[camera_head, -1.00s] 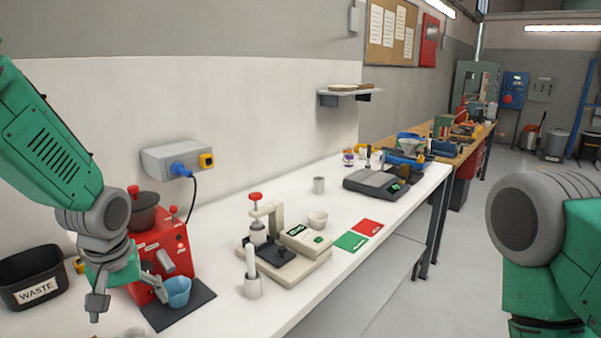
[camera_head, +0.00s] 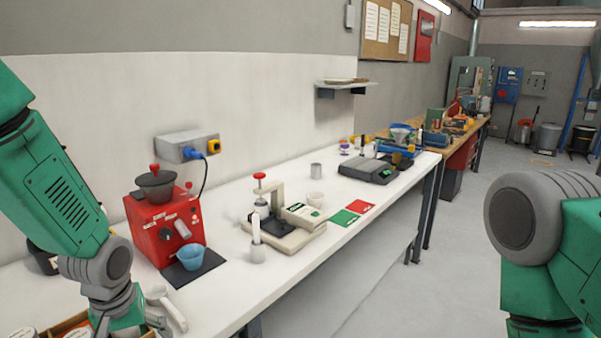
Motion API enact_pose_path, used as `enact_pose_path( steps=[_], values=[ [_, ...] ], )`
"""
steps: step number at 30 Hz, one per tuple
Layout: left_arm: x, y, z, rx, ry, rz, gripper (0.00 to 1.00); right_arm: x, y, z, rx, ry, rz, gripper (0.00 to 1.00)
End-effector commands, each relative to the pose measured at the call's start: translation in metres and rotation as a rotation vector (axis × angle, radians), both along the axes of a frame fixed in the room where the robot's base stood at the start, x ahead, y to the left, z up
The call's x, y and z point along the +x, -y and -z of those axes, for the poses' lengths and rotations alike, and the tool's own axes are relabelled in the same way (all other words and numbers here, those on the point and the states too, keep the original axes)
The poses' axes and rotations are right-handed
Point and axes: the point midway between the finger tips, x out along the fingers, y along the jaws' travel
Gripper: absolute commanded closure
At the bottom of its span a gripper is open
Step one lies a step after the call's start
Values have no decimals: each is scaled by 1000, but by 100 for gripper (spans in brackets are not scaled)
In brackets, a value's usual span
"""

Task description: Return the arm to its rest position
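My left arm comes down at the left side of the head view. Its gripper (camera_head: 130,322) is at the bottom edge, partly cut off, so I cannot see whether its fingers are apart. It is left of and nearer than the red grinder machine (camera_head: 165,232) and the blue cup (camera_head: 191,257). At the right only a grey joint and green links of my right arm show; the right gripper is out of view.
The white bench (camera_head: 235,297) carries a press device (camera_head: 285,232), green and red cards (camera_head: 344,217), a metal cup (camera_head: 316,170) and a scale (camera_head: 368,170). A white scoop-like item (camera_head: 165,305) and a wooden box (camera_head: 70,325) lie near my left gripper. Open floor lies right of the bench.

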Motion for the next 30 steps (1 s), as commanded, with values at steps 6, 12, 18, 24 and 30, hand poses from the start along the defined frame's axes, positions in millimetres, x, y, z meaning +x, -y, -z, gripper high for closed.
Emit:
enact_pose_path(
  steps=[6,12,18,24,30],
  values=[
    [-45,7,58,-13,-25,89,14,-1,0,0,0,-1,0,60],
    [-105,14,117,-24,-50,196,14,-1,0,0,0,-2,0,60],
    [-185,18,162,-21,-71,323,14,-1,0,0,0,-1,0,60],
    [-258,17,181,-7,-89,441,14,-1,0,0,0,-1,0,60],
    [-259,17,219,-2,-78,454,14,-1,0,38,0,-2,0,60]
  ],
)
